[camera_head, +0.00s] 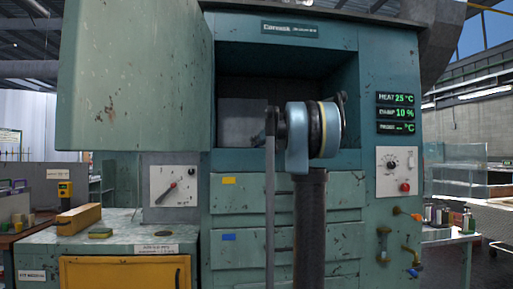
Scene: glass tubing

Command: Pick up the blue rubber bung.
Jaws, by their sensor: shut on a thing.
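I cannot make out the blue rubber bung anywhere in the head view. My gripper's fingers do not show either. My own raised arm stands in the middle of the picture, in front of the open chamber (285,57) of the green machine, and hides part of it. Whatever lies behind my arm is hidden.
The machine's large door (135,80) stands open at the left. Drawers (238,192) lie below the chamber. A bench (130,232) at the left carries a yellow block (79,219) and a small sponge-like piece (101,233). A side table (450,236) with bottles stands right.

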